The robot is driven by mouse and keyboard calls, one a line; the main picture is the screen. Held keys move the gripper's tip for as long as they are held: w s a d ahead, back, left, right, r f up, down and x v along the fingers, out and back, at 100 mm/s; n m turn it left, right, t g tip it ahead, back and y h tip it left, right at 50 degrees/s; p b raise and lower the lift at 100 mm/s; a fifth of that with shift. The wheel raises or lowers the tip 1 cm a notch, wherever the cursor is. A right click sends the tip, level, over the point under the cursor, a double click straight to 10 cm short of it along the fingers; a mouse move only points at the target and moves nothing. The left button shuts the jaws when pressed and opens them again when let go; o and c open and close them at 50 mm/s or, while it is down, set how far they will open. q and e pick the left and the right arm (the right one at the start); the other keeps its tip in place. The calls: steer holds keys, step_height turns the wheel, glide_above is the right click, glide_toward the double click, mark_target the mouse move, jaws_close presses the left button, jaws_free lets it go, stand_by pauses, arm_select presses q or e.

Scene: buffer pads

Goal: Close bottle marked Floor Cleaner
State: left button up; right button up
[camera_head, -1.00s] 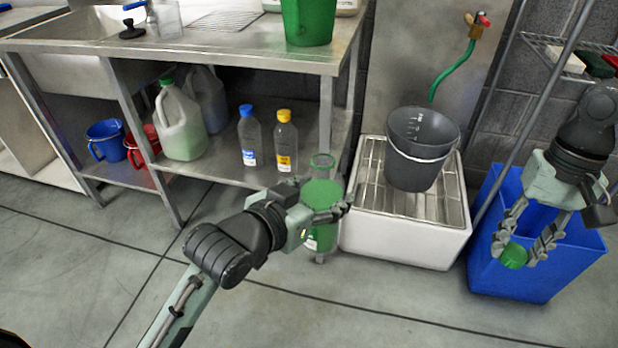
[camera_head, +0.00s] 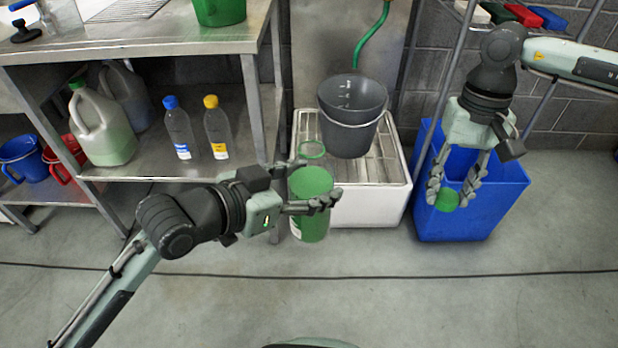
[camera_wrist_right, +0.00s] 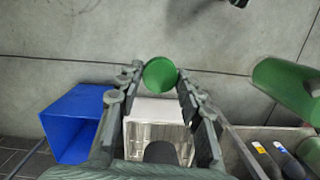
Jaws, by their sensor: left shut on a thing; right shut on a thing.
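A clear bottle with green contents (camera_head: 311,225) is in my left gripper (camera_head: 318,183), whose fingers are shut around its upper body. It is roughly upright, with its open neck uncapped at the top. Its label shows only as an edge and cannot be read. It also shows at the right of the right wrist view (camera_wrist_right: 287,88). A round green cap (camera_head: 447,202) is between the fingertips of my right gripper (camera_head: 449,198), shut on it. The cap also shows in the right wrist view (camera_wrist_right: 160,73). The cap is well right of the bottle, apart from it.
A white basin with a grate (camera_head: 375,205) and a grey bucket (camera_head: 352,110) stand behind the bottle. A blue bin (camera_head: 480,215) is behind the right gripper. A steel table (camera_head: 150,45) stands left, with bottles on its shelf. The front floor is clear.

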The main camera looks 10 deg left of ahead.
steer(key=w+a+r+m, duration=0.2)
steer(key=a+r+m, duration=0.5)
steer(key=a+r, duration=0.4)
step_height(320, 180, up, 8)
steer(key=m+t+y, duration=0.1)
steer(key=m, duration=0.6)
glide_above(311, 139)
steer(key=shift+d+r, duration=0.15)
steer(key=shift+f, duration=2.05)
steer(key=shift+f, duration=0.9)
steer(key=shift+f, duration=0.55)
